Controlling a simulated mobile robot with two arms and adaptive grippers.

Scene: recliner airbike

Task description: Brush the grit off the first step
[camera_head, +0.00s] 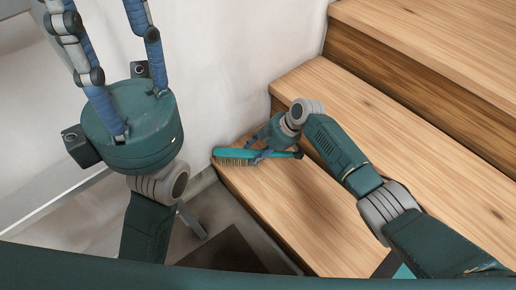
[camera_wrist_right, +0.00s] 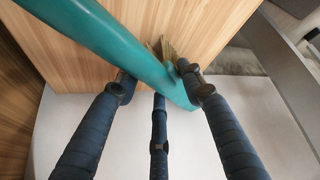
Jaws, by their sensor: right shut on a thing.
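A teal brush (camera_head: 233,153) with tan bristles is over the left end of the lowest wooden step (camera_head: 300,215), close to the wall. My right gripper (camera_head: 262,149) is shut on the brush. The bristles point down at the tread; I cannot tell whether they touch it. In the right wrist view the brush (camera_wrist_right: 110,38) runs diagonally between the dark blue fingers (camera_wrist_right: 163,92), with bristles partly showing behind it. My left gripper (camera_head: 98,25) is empty at upper left, its fingers spread and pointing up, tips cut off by the frame. I cannot make out grit on the step.
Two higher wooden steps (camera_head: 345,95) (camera_head: 430,30) rise to the right. A pale wall (camera_head: 225,70) borders the stairs on the left. A dark panel or mat (camera_head: 225,250) lies on the floor below the lowest step. My right forearm covers part of the stairs.

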